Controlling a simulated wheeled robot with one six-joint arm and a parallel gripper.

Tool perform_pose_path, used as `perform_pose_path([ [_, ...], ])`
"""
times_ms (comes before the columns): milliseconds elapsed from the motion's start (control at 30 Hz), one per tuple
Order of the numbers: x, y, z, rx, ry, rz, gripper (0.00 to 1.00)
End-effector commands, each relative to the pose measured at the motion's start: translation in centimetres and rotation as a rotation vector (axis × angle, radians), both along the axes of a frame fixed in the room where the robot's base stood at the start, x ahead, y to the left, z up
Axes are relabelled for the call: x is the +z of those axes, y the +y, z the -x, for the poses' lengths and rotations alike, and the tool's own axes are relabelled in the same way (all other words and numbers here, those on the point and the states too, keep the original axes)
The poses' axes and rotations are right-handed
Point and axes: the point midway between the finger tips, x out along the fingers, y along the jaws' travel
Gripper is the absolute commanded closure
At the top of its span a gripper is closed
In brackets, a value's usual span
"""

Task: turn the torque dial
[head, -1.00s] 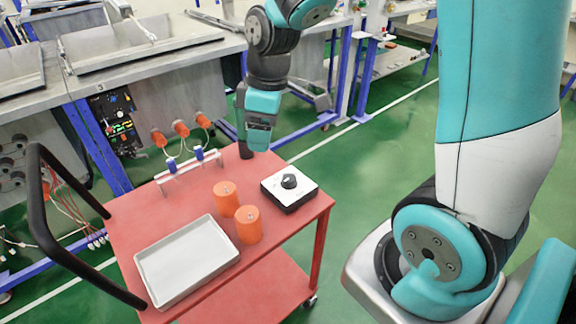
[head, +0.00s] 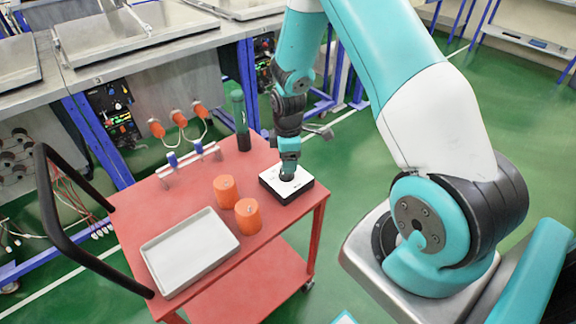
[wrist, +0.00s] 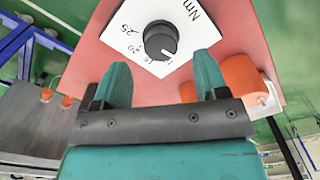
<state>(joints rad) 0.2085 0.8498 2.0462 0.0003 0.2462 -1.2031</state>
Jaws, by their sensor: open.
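The torque dial is a black round knob (wrist: 160,40) on the white top face of a low black-sided box (head: 271,182). The face carries "Nm" and numbers such as 25 and 20. A pale pointer line on the knob aims to the lower right in the wrist view, near the low end of the visible marks. My gripper (head: 288,166) points down just above the box and partly hides the knob in the head view. In the wrist view its two teal fingers (wrist: 163,64) are spread and empty, with the knob beyond the gap between them.
The box stands at the right edge of a red cart (head: 185,205). Two orange cylinders (head: 225,188) and a grey tray (head: 190,252) are to its left. A green and black upright tool (head: 240,122) and a small rack with blue clips (head: 190,160) stand behind.

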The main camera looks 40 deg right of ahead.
Motion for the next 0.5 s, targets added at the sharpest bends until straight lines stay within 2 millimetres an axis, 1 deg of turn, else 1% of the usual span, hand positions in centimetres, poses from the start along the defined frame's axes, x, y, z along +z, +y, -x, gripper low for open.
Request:
perform_pose_path([
  [33,-0.9,0.0,0.1,0.0,0.004,-0.001,0.33],
  [100,-2.1,0.0,0.1,0.0,0.004,-0.001,0.33],
  [200,-3.3,0.0,0.0,0.0,0.001,-0.001,0.33],
  [333,-4.2,0.0,0.0,0.0,0.001,-0.001,0.33],
  [500,-4.4,0.0,0.0,0.0,-0.001,0.0,0.33],
])
